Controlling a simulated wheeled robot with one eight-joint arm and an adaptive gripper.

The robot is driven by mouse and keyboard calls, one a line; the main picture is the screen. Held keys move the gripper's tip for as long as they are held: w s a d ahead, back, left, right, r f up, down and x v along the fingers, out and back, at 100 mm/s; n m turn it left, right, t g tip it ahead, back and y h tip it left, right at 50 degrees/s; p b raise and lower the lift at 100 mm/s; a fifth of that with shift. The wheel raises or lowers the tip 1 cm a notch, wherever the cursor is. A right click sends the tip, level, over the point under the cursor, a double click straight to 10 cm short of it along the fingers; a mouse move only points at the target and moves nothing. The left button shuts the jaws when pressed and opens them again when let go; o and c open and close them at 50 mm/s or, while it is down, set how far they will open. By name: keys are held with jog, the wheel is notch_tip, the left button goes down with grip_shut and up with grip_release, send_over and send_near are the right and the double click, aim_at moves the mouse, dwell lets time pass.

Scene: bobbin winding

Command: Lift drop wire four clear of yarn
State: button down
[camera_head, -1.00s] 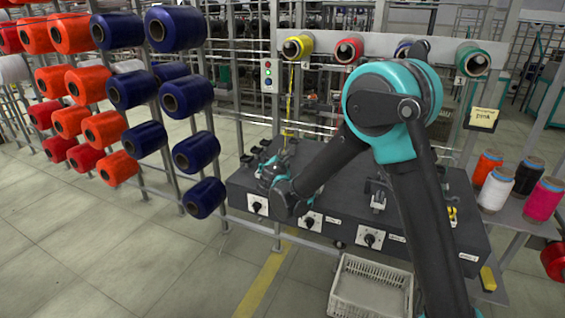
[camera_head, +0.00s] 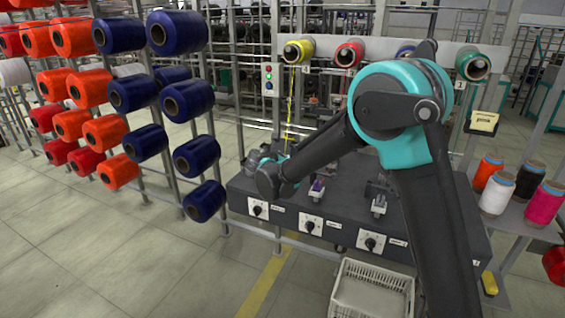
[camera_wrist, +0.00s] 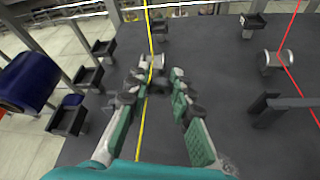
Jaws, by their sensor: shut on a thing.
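The yellow yarn (camera_head: 290,105) runs down from the yellow cone (camera_head: 299,50) to the machine near my gripper (camera_head: 278,163), which is largely hidden by my wrist in the head view. The fingers are closed in at the tips on something small and dark, too small to make out clearly. It is likely drop wire four; I cannot tell whether it touches the yarn.
The dark machine top (camera_wrist: 220,100) carries dark brackets (camera_wrist: 90,75) on the left and a post (camera_wrist: 270,105) on the right. A red yarn (camera_wrist: 291,35) runs over another pale spool (camera_wrist: 272,62). A white crate (camera_head: 372,290) stands in front. Blue cones (camera_head: 205,200) hang at left.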

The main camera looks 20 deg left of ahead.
jog(key=a+r+n+h, duration=0.2)
jog(key=n, duration=0.1)
jog(key=shift+r, duration=0.2)
jog(key=a+n+h, duration=0.1)
jog(key=a+r+n+h, duration=0.1)
jog(key=n, duration=0.1)
jog(key=shift+w+a+r, duration=0.15)
jog(key=shift+a, duration=0.25)
jog(key=a+n+h, duration=0.2)
jog(key=shift+a+r+n, duration=0.15)
jog(key=shift+n, duration=0.15)
jog(key=shift+w+a+f+n+t+h, duration=0.1)
jog(key=shift+a+f+n+t+h, duration=0.1)
jog(key=shift+a+n+h, duration=0.35)
jog(key=shift+w+a+f+n+t+h, duration=0.1)
jog(key=shift+a+n+t+h, duration=0.15)
jog(key=shift+a+n, duration=0.5)
jog(key=shift+d, duration=0.15)
jog(key=c, duration=1.3)
grip_release()
jog(key=shift+r, duration=0.1)
jog(key=shift+c, duration=0.2)
